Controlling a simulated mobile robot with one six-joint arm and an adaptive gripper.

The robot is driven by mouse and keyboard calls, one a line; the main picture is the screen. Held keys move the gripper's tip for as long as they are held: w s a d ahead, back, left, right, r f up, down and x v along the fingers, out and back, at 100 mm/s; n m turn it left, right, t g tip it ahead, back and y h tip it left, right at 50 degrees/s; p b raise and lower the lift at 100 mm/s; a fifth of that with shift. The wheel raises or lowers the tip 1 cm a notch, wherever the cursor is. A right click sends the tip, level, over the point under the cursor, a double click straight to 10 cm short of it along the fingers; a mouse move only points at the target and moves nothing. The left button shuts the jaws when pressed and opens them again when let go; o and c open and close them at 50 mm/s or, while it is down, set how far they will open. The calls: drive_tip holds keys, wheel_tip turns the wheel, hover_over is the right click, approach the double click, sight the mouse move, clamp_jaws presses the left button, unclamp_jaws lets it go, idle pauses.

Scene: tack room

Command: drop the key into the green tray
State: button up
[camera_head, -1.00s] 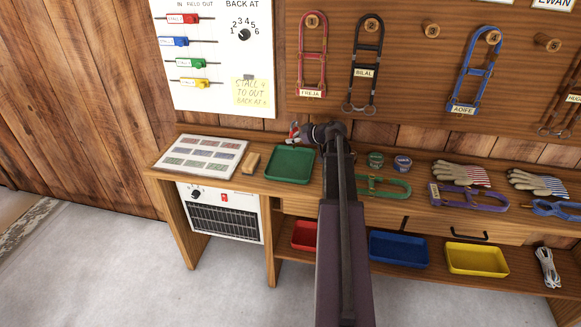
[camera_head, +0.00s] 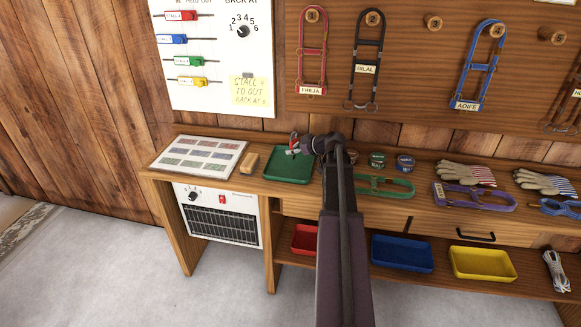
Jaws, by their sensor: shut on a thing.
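The green tray (camera_head: 287,173) sits on the bench top, left of my arm. My gripper (camera_head: 294,147) is over the back part of the tray, at the end of my dark arm. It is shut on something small. A bit of red and pale metal shows at the fingertips, but the key is too small to make out clearly. The gripper appears above the tray floor; its exact height cannot be told.
A wooden-backed brush (camera_head: 249,161) and a chart (camera_head: 199,158) lie left of the tray. Tins (camera_head: 377,160), a green halter (camera_head: 384,186) and gloves (camera_head: 464,173) lie to the right. A red tray (camera_head: 304,239), blue tray (camera_head: 402,253) and yellow tray (camera_head: 482,263) stand on the lower shelf.

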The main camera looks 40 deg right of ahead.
drive_tip(key=o, duration=1.2)
drive_tip(key=shift+c, duration=0.2)
drive_tip(key=shift+r, duration=0.1)
